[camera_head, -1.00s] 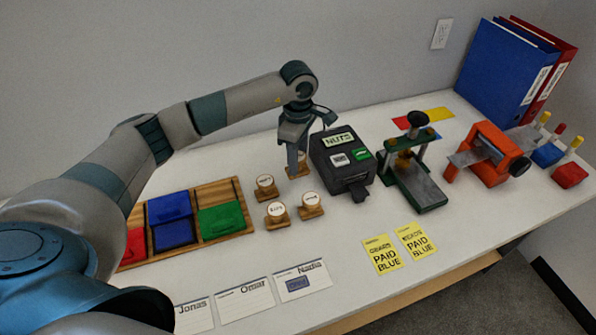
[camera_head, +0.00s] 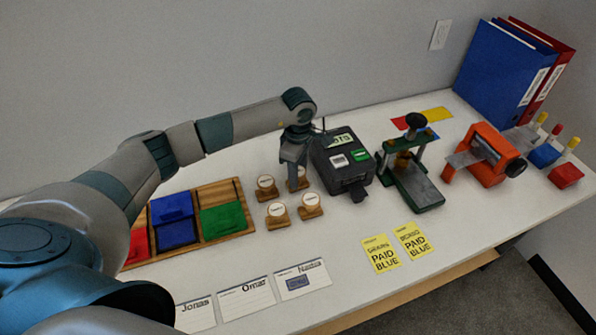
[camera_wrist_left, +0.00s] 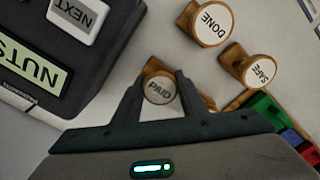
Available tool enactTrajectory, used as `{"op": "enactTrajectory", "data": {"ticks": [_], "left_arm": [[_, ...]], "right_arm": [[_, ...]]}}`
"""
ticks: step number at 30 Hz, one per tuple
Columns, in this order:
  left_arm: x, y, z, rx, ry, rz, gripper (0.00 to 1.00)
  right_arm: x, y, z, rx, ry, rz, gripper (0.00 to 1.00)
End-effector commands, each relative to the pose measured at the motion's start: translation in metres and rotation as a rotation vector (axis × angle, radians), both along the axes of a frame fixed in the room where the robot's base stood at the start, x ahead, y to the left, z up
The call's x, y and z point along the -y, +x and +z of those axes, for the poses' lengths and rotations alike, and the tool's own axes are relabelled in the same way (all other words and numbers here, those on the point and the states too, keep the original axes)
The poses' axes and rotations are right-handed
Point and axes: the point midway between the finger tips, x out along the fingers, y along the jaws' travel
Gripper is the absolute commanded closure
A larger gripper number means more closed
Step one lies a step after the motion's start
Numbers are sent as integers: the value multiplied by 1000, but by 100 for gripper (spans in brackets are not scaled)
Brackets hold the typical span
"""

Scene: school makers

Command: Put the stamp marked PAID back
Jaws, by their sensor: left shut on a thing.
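The stamp marked PAID (camera_wrist_left: 159,91) has a round wooden handle with a pale label on top. In the left wrist view it sits between the two fingers of my left gripper (camera_wrist_left: 160,88), which is shut on it. In the head view the left gripper (camera_head: 297,180) points down behind the other stamps, and the held stamp (camera_head: 301,182) is partly hidden by the fingers. Its base looks at or near the table top; I cannot tell whether it touches. My right gripper does not show.
Stamps marked DONE (camera_wrist_left: 206,23) and SAFE (camera_wrist_left: 257,68) stand close by. The dark NUTS machine (camera_head: 341,160) is just right of the gripper. Ink pads in a wooden tray (camera_head: 215,192) lie left. Name cards (camera_head: 246,298) and yellow notes (camera_head: 381,254) lie in front.

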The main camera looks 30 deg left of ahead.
Motion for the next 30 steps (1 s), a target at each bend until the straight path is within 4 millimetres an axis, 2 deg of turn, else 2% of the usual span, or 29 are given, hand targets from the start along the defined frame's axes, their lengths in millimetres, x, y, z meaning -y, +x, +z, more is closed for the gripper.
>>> {"op": "enactTrajectory", "data": {"ticks": [11,12,14,28,30], "left_arm": [[0,0,-4,0,0,0,86],[0,0,-3,0,0,0,55],[0,0,-3,0,0,0,44],[0,0,2,0,0,-1,44],[0,1,5,2,-1,-1,44]], "right_arm": [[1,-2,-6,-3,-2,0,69],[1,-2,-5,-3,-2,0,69],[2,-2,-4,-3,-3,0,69],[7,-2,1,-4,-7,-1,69],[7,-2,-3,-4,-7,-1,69]]}}
